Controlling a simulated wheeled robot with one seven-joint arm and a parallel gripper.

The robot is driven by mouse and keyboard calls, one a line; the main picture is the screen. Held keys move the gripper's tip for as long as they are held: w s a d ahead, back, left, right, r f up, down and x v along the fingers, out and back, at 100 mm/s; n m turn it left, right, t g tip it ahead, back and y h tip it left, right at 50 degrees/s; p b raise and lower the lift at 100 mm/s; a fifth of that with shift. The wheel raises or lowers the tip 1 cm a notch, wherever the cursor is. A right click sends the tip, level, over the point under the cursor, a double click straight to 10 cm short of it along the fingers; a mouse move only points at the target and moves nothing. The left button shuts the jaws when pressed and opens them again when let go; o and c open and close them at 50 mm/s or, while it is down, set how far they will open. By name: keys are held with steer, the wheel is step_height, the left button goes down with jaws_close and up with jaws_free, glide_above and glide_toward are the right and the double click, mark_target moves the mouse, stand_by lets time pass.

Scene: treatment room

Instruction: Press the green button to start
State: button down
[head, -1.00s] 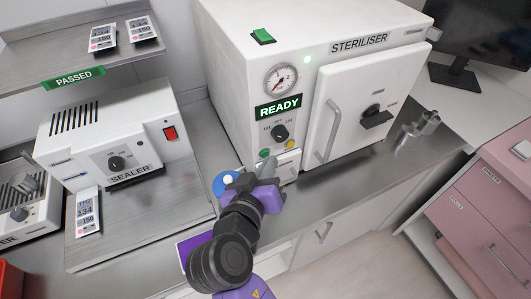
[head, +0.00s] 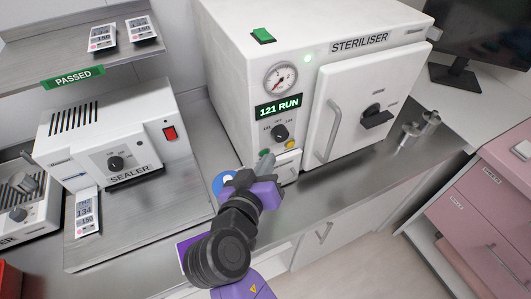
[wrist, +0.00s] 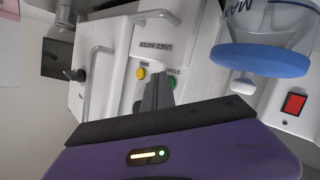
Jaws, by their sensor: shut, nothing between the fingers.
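The white steriliser (head: 228,70) stands on the counter, and its display (head: 278,107) reads "121 RUN". The green button (head: 265,153) is low on its front panel, left of a yellow button (head: 290,144). In the wrist view the green button (wrist: 172,82) shows beside the fingertips, partly hidden by them. My gripper (head: 266,164) is shut and empty, its tips right by the green button. Whether they touch it I cannot tell. The shut fingers also show in the wrist view (wrist: 157,95).
The sealer (head: 105,135) stands to the left on a metal surface. A clear vessel with a blue rim (wrist: 260,60) is close to my gripper in the wrist view. The steriliser door handle (head: 328,132) sticks out to the right. Metal pieces (head: 418,129) lie further right.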

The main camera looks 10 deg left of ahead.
steer(key=shift+s, duration=0.1)
steer(key=shift+s+d, duration=0.45)
steer(key=shift+s, duration=0.1)
steer(key=shift+s, duration=0.1)
steer(key=shift+s+d+p, duration=0.35)
steer(key=shift+s+d, duration=0.35)
steer(key=shift+s, duration=0.3)
steer(key=shift+s+d+p, duration=0.3)
steer(key=shift+s+d, duration=0.4)
steer(key=shift+s, duration=0.3)
